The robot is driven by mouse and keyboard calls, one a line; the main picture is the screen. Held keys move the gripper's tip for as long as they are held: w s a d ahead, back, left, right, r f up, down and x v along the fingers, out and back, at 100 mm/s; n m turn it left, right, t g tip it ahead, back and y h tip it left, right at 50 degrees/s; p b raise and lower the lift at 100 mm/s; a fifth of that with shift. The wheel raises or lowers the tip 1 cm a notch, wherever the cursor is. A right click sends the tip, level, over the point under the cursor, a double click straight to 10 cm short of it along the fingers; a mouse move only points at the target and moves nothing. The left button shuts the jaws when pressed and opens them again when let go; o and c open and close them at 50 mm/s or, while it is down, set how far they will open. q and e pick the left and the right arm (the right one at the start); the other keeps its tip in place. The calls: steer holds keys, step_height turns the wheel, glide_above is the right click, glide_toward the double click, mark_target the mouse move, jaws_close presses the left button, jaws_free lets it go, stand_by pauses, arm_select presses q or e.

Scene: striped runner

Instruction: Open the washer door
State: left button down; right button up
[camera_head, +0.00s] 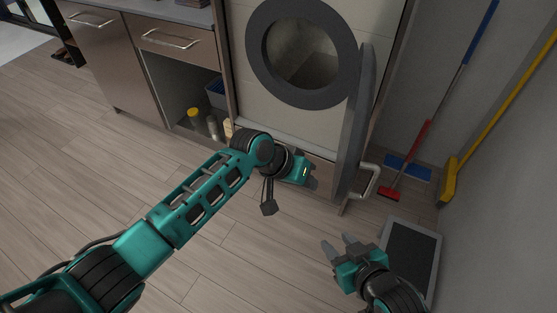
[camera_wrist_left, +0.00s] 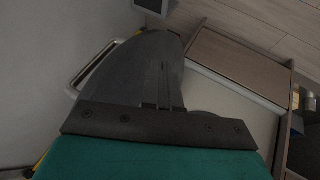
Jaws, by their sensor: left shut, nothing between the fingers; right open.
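The washer (camera_head: 240,95) is a pale front-loader with a dark round ring, and I can see into its drum (camera_head: 300,60). The washer door (camera_head: 366,95) is a dark grey disc standing open at the right side, seen almost edge-on. In the left wrist view the door (camera_wrist_left: 110,80) is a broad dark rounded shape beyond the fingers. My left gripper (camera_head: 312,178) is shut and empty, left of the door's lower part and below the opening; its fingers show in the wrist view (camera_wrist_left: 163,88). My right gripper (camera_head: 338,246) is open and empty, lower and in front of the door.
A metal handle (camera_head: 371,182) sticks out beside the door's lower end. A dark framed panel (camera_head: 410,255) lies at right. The left floor is clear.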

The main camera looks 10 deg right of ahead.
arm_select(q)
steer(key=s+v, duration=0.1)
steer(key=v, duration=0.9)
steer(key=s+a+f+n+t+y, duration=0.1)
steer(key=s+a+f+n+t, duration=0.2)
steer(key=a+f+n+t, duration=0.55)
steer(key=s+a+f+m+y, duration=0.2)
steer(key=s+a, duration=0.2)
steer(key=a, duration=0.4)
steer(key=s+a+f+m+t+y, duration=0.1)
steer(key=s+a, duration=0.3)
steer(key=a, duration=0.4)
steer(key=shift+s+a+f+m+y+p, duration=0.2)
steer(key=shift+s+f+m+y+p, duration=0.15)
steer(key=shift+f+y, duration=0.45)
